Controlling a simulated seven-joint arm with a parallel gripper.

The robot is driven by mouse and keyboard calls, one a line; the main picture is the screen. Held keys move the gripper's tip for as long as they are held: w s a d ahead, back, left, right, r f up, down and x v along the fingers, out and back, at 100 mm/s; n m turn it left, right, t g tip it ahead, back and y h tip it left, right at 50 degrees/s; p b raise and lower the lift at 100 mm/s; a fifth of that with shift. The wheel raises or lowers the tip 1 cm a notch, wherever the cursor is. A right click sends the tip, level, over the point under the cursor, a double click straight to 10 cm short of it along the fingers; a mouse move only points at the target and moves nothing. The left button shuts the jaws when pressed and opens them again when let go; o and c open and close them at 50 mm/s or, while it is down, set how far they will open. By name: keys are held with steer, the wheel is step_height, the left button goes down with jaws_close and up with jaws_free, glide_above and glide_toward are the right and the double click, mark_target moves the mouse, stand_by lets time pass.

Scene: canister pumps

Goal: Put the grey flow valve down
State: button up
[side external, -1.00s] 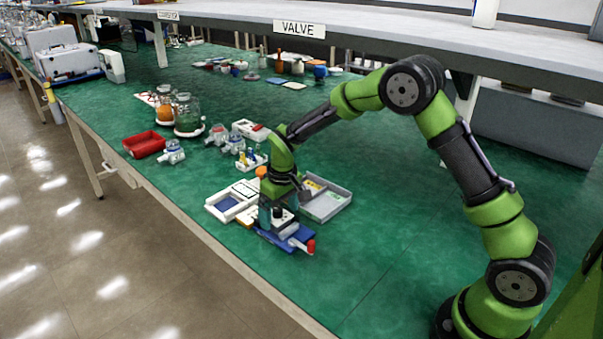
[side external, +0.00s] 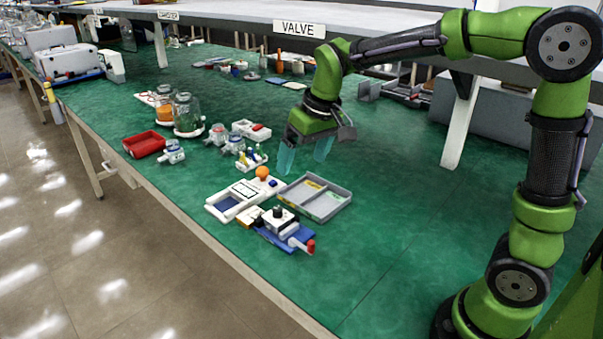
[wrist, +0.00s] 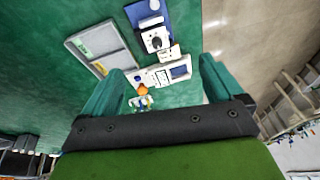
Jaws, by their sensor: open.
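The grey flow valve (side external: 281,222), a pale grey block with a black knob on top, sits on a blue base (side external: 268,236) near the table's front edge. It also shows in the wrist view (wrist: 154,41), near the top. A pale cylinder with a red tip (side external: 304,244) lies at its right. My gripper (side external: 304,158) is open and empty, raised above the table behind the valve and clear of it. In the wrist view its two teal fingers (wrist: 158,82) are spread wide with nothing between them.
A grey divided tray (side external: 338,211) lies right of a white panel (side external: 225,208) with an orange ball (side external: 262,172). A small rack (side external: 250,161), white-and-blue fittings (side external: 172,155), a red bin (side external: 144,144) and jars (side external: 187,112) stand farther left. Green tabletop at right is clear.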

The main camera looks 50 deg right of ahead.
steer(key=s+a+r+m+t+y, duration=0.1)
steer(key=s+t, duration=0.3)
steer(key=s, duration=1.3)
steer(key=shift+s+r+m, duration=0.3)
steer(key=shift+r+m, duration=0.15)
steer(key=shift+m, duration=0.45)
